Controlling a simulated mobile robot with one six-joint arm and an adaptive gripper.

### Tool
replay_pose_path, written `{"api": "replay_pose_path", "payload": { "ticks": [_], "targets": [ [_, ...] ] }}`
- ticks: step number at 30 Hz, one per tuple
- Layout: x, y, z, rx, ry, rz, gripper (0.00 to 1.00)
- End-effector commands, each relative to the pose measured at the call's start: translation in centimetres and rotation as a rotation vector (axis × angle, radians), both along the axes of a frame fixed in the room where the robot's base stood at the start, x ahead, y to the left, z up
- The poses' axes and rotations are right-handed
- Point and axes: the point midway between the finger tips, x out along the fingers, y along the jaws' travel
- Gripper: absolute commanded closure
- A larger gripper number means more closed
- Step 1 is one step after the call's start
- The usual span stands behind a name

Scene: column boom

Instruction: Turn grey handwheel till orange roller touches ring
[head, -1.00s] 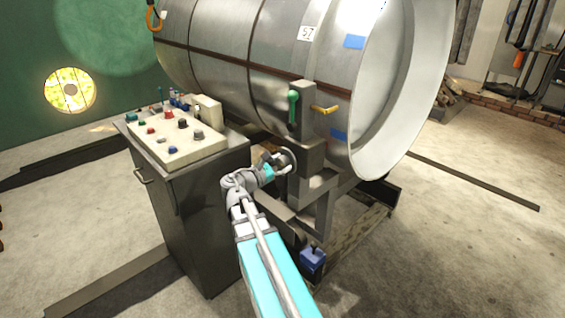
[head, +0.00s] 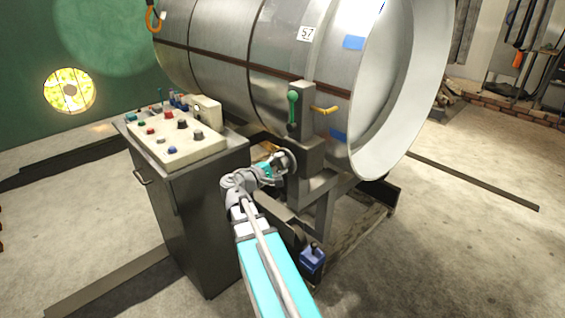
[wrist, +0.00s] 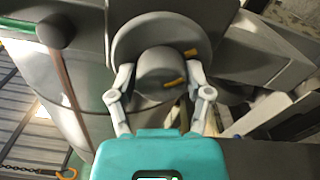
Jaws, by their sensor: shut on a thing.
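In the head view my gripper (head: 276,168) is at the handwheel (head: 289,160), beside the grey bracket below the drum. A small orange patch (head: 270,147) shows just behind my gripper; I cannot tell whether it is the roller. Contact between roller and ring is not visible. Dark bands (head: 250,75) circle the steel drum.
The steel drum (head: 215,45) hangs close above my gripper. A control cabinet (head: 190,200) with knobs stands at left. A green lever (head: 293,105) and yellow handle (head: 326,110) are above the wheel. A blue pedal box (head: 312,258) is low.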

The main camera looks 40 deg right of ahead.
Motion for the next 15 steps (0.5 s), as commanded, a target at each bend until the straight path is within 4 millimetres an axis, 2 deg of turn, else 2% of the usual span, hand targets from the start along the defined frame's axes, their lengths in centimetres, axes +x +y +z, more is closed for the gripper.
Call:
{"api": "replay_pose_path", "payload": {
  "ticks": [1,15],
  "targets": [
    [0.56,-0.42,0.22,-0.005,-0.042,0.005,0.83],
    [0.64,-0.40,0.29,0.026,-0.468,0.008,0.83]
  ]
}}
